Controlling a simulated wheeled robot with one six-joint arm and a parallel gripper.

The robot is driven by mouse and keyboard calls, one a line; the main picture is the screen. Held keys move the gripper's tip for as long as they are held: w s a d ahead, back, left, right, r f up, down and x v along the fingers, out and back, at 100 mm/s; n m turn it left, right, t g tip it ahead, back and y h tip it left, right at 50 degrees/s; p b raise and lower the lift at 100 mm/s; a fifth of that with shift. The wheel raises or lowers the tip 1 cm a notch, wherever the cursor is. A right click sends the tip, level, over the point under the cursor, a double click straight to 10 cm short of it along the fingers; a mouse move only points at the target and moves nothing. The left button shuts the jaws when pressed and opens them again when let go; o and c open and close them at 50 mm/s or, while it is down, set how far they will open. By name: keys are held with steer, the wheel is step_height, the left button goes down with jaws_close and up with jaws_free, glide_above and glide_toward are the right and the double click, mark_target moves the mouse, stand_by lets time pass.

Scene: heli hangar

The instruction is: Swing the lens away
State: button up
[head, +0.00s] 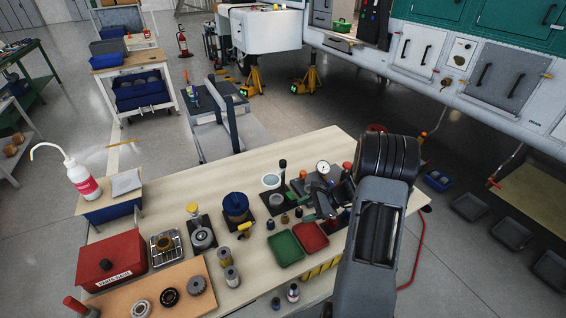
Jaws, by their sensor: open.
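A round pale disc with a light rim, which looks like the lens (271,181), sits near the back middle of the workbench. A dark post with a black knob (283,164) stands just right of it. My gripper (318,208) is over the bench to the right of the lens and apart from it, among small fixtures. It is open, with nothing visibly held. My dark wrist and arm hide the bench's right end. The lens's mount is too small to make out.
A dial gauge (323,168) stands close behind my gripper. Green (285,249) and red (310,237) trays lie in front. A blue-topped pot (236,205) stands left of the lens. A red box (107,261) is at the far left. Bare wood runs along the back left.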

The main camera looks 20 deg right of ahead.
steer(key=w+d+f+m+t+y, duration=0.1)
steer(key=w+d+f+m+t, duration=0.1)
steer(key=w+d+m+t, duration=0.35)
steer(key=m+t, duration=0.4)
steer(key=t, duration=0.1)
glide_toward(283, 161)
steer(key=p+x, duration=0.1)
steer(key=x, duration=0.5)
steer(key=p+x, duration=0.1)
steer(key=x, duration=0.3)
steer(key=shift+f+p, duration=0.3)
steer(key=shift+f, duration=0.05)
steer(key=shift+s, duration=0.1)
jaws_close()
